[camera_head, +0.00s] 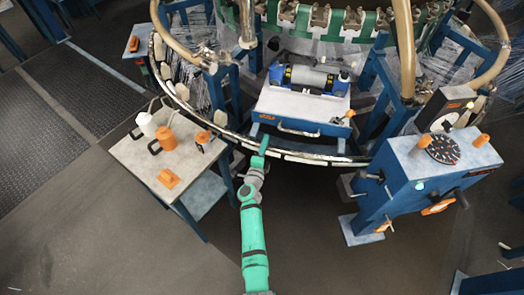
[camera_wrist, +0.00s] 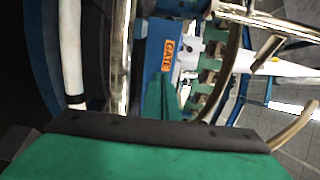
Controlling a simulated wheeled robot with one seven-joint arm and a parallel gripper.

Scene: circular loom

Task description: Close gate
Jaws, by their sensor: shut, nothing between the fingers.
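A blue panel with an orange label reading GATE (camera_wrist: 167,55) shows in the wrist view, just beyond my gripper. In the head view, a blue front panel (camera_head: 268,119) with a small orange label and a curved silver handle (camera_head: 300,131) sits under a grey top at the loom's front. That label is too small to read there. I cannot tell how far the gate stands open. My gripper (camera_head: 263,146) is green, shut and empty, at the curved rail below and left of the handle. Its green fingers (camera_wrist: 162,98) also show in the wrist view, near the label; contact cannot be told.
A curved rail (camera_head: 310,158) runs along the loom's front. A side table (camera_head: 140,160) with orange tools and a white bottle stands left. A blue control stand (camera_head: 400,195) with a black dial stands right.

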